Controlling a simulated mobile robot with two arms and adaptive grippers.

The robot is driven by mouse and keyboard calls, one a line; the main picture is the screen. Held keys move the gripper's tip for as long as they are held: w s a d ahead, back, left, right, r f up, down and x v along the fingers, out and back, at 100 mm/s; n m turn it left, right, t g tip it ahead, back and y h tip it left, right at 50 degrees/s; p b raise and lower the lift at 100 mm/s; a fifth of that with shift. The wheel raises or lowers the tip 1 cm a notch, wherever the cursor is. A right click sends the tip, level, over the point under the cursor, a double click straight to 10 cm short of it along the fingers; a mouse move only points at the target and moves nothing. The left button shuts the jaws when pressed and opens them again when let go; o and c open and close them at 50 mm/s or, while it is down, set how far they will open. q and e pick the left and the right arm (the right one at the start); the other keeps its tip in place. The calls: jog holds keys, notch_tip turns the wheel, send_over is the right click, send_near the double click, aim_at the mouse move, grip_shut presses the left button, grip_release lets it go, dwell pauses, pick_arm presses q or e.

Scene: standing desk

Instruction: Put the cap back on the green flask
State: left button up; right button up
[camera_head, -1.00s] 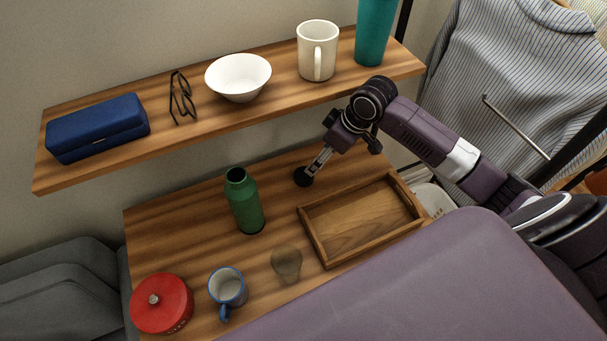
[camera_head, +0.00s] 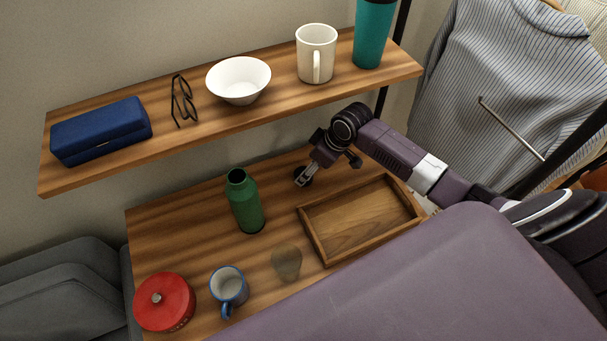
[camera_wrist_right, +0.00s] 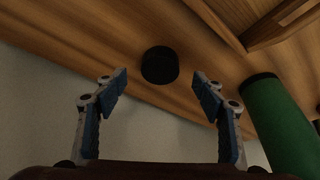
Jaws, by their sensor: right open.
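The green flask (camera_head: 246,205) stands upright and uncapped on the desk, its dark mouth showing. In the right wrist view the flask (camera_wrist_right: 283,125) is at the right, beside my gripper. The black cap (camera_wrist_right: 160,65) lies on the desk just beyond my fingertips, between them in the picture. In the head view the cap (camera_head: 306,178) is mostly hidden behind my right gripper (camera_head: 302,180). The right gripper (camera_wrist_right: 160,85) is open and empty, with its fingers on either side of the cap's line. My left gripper is not in view.
A wooden tray (camera_head: 310,239) lies just right of the flask. A glass (camera_head: 286,262), a blue mug (camera_head: 229,288) and a red pot (camera_head: 165,302) stand in front. The shelf (camera_head: 205,117) overhangs the back of the desk, bearing several things.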

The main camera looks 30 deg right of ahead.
jog(key=x, duration=0.3)
jog(key=shift+w+a, duration=0.1)
jog(key=shift+f, duration=0.35)
jog(key=shift+c, duration=0.4)
jog(key=c, duration=0.9)
jog(key=shift+c, duration=0.2)
jog(key=shift+r, duration=0.1)
jog(key=shift+s+d+r, duration=0.25)
jog(key=shift+s+r, duration=0.05)
jog(key=shift+r, duration=0.05)
jog(key=s+d+r+b, duration=0.1)
jog(key=s+d+r, duration=0.5)
jog(key=s, duration=0.5)
jog(key=shift+d+r+b, duration=0.25)
jog(key=shift+r+b, duration=0.05)
jog(key=shift+r, duration=0.25)
